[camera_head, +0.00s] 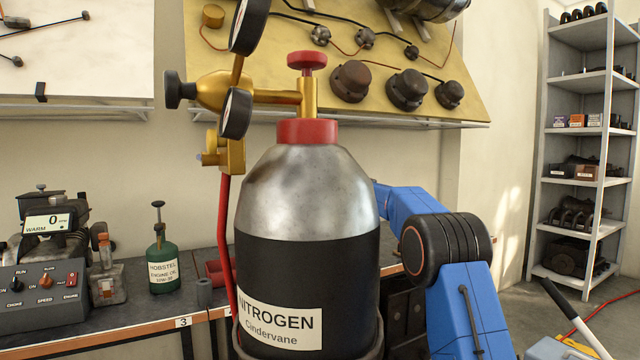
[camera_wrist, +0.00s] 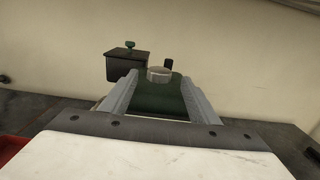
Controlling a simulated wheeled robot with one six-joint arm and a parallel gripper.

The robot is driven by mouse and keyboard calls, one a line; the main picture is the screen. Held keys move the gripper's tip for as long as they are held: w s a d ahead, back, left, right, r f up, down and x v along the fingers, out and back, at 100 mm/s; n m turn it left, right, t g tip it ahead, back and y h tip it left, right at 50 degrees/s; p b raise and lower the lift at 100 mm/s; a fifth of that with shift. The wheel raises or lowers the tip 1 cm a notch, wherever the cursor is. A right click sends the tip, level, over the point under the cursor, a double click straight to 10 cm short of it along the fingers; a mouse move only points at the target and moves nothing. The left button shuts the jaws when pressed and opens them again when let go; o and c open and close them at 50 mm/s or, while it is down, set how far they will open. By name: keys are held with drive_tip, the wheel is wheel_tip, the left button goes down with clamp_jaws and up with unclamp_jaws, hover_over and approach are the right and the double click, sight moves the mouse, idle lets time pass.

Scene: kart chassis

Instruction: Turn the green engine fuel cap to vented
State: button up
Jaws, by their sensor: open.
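In the wrist view, a dark green body (camera_wrist: 152,106), which looks like the green engine's tank, shows between the fingers. A pale grey round cap (camera_wrist: 159,73) stands on its top, likely the fuel cap; no vented marking can be read on it. My gripper (camera_wrist: 160,84) is open, with one grey finger on each side of the green body and the cap framed between the tips. I cannot tell whether the fingers touch anything. In the head view my gripper and this engine are hidden behind the nitrogen cylinder (camera_head: 306,205).
A bench (camera_head: 150,312) runs along the wall, bearing a control box (camera_head: 40,298) and a green oil can (camera_head: 162,266). A shelf rack (camera_head: 580,150) stands at the right.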

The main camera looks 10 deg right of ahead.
drive_tip(key=shift+x, duration=2.35)
drive_tip(key=c, duration=1)
drive_tip(key=shift+c, duration=0.2)
